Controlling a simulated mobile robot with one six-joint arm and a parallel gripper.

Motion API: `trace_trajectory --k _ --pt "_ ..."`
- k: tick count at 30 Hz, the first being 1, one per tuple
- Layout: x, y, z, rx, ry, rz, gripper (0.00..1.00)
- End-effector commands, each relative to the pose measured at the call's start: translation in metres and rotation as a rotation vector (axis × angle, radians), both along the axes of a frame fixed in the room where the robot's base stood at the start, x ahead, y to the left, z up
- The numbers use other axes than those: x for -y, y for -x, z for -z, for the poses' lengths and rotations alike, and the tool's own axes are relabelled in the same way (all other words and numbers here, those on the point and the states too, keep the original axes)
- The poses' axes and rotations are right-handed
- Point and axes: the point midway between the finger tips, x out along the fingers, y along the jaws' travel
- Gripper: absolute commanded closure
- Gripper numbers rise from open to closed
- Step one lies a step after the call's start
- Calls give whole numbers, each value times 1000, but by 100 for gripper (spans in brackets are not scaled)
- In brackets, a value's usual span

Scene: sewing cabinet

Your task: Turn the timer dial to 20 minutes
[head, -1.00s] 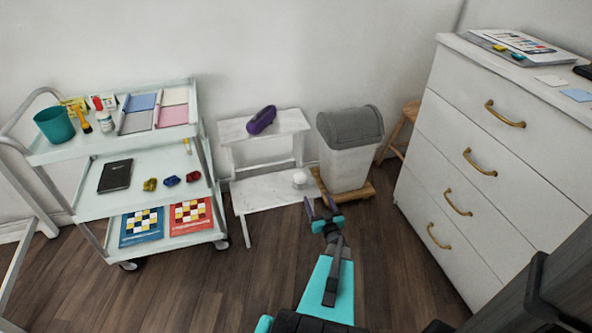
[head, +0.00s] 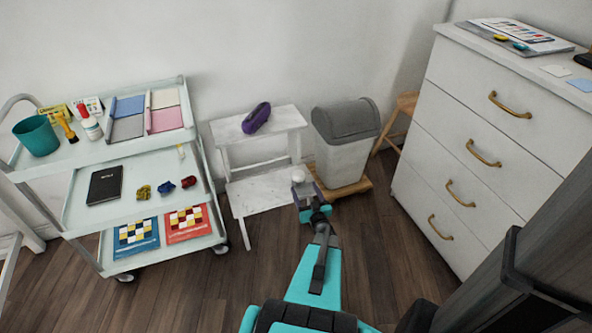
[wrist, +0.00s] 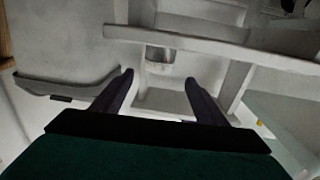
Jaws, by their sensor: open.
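A small white round thing (head: 298,173), which looks like the timer, sits on the lower step of the white step stool (head: 262,195). In the wrist view it shows as a short round body (wrist: 160,57) with a metallic-looking band, just beyond my fingertips. Its dial marks are too small to read. My gripper (head: 305,191) is open and empty, just in front of the round thing in the head view. In the wrist view my fingers (wrist: 158,78) stand apart on either side of its line, and I cannot tell whether either touches it.
A grey-lidded bin (head: 344,158) on a wooden base stands close right of the stool. A purple object (head: 256,117) lies on the stool's top step. A loaded white cart (head: 150,208) is at left, a white drawer cabinet (head: 460,145) at right.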

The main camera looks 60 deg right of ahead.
Motion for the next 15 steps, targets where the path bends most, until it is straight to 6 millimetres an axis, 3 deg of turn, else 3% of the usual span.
trace_trajectory --k 8,15 --pt "12 -8 1 -1 1 4 33" --pt "31 -31 2 1 1 4 33"
